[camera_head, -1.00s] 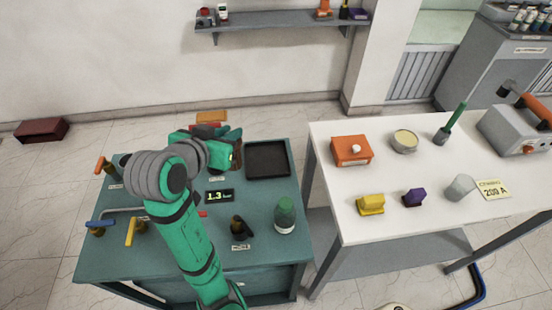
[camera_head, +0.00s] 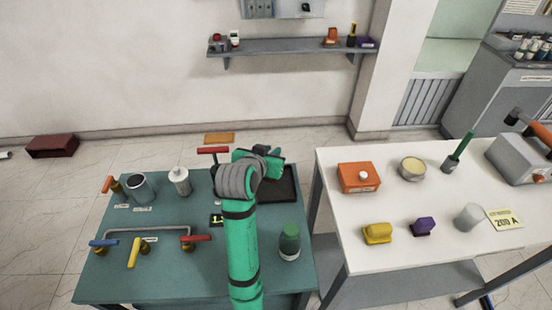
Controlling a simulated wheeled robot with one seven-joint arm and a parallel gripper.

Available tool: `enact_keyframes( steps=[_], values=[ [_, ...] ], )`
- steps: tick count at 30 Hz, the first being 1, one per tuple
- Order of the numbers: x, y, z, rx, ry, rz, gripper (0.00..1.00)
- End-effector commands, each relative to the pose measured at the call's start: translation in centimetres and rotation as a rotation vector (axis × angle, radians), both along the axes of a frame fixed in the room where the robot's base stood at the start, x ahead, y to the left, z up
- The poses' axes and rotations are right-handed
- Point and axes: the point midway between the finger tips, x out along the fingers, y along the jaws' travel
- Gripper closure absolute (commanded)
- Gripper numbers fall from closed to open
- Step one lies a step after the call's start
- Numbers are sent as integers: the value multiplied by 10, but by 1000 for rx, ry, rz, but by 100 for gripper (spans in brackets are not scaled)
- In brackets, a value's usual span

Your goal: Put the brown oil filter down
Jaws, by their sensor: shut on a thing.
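My gripper (camera_head: 266,158) is over the far right part of the teal table (camera_head: 165,283), above or beside the black tray (camera_head: 286,194). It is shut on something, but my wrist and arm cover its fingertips. I cannot see the brown oil filter; it is hidden behind my gripper. My wrist also covers the left part of the tray. The visible right part of the tray looks empty. I cannot tell how high the gripper is above the tray.
A green-topped bottle (camera_head: 289,242) stands right of my arm. A silver cylinder (camera_head: 180,181), a grey cup (camera_head: 140,187) and several coloured valve handles are on the left. A red handle (camera_head: 213,151) rises near my wrist. A white table (camera_head: 335,172) stands to the right.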

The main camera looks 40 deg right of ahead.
Motion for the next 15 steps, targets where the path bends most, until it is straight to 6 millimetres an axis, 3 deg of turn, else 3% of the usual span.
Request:
enact_keyframes(
  steps=[7, 12, 15],
  values=[
    [2, -11, -16, 2, 3, 0, 100],
    [2, -10, -40, 1, 3, 1, 100],
    [3, -10, -43, 1, 0, 0, 100]
  ],
)
